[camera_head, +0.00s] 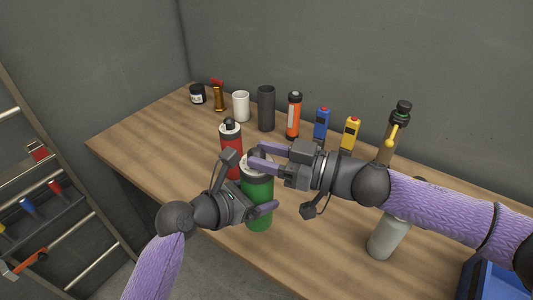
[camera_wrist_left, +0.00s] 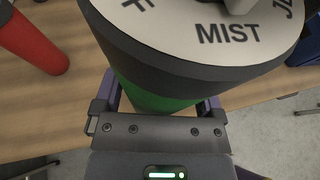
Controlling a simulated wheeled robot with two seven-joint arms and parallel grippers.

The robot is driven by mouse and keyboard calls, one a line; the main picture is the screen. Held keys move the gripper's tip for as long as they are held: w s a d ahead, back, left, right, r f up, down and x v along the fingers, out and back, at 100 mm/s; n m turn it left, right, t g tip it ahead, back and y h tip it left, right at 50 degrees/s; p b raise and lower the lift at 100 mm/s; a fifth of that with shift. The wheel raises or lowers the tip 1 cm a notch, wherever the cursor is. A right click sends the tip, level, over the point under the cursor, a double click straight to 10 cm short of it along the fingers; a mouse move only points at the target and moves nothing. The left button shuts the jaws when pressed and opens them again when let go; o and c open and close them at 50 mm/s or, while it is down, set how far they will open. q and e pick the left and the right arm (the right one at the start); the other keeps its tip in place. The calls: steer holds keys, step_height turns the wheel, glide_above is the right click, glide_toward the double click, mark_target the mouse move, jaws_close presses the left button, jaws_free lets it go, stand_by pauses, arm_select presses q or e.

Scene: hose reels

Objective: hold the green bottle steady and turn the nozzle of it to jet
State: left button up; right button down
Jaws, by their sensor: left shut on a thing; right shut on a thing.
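The green bottle (camera_head: 258,214) stands upright on the wooden table near its front edge, with a dark collar and a pale dial on top. My left gripper (camera_head: 252,190) is shut around its body from the front left. My right gripper (camera_head: 257,154) is shut on the nozzle at the top, reaching in from the right; its fingers hide most of the nozzle. In the left wrist view the dial (camera_wrist_left: 180,25) reads MIST in front, with parts of other words at each side. Only the nozzle's grey base (camera_wrist_left: 240,4) shows there, so its setting cannot be told.
A red bottle (camera_head: 231,139) stands close behind the green one. Several cans, bottles and boxed devices line the back, including an orange bottle (camera_head: 294,115). A grey bottle (camera_head: 385,238) stands under my right arm. A blue crate (camera_head: 482,276) is at the lower right.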

steer(key=n+g, duration=0.1)
steer(key=n+g+y, duration=0.1)
steer(key=g, duration=0.1)
steer(key=n+g, duration=0.1)
steer(key=shift+w+g, duration=0.35)
steer(key=shift+g, duration=0.05)
steer(key=shift+w+n+g, duration=0.15)
steer(key=shift+n+g, duration=0.8)
steer(key=shift+g, duration=0.45)
steer(key=shift+w+n+g, duration=0.1)
steer(key=shift+n+g, duration=0.85)
steer(key=shift+g, duration=0.45)
steer(key=shift+d+g, duration=0.1)
steer(key=shift+g, duration=0.3)
steer(key=shift+c, duration=1.3)
jaws_free()
steer(key=shift+r, duration=0.1)
step_height(320, 180, up, 10)
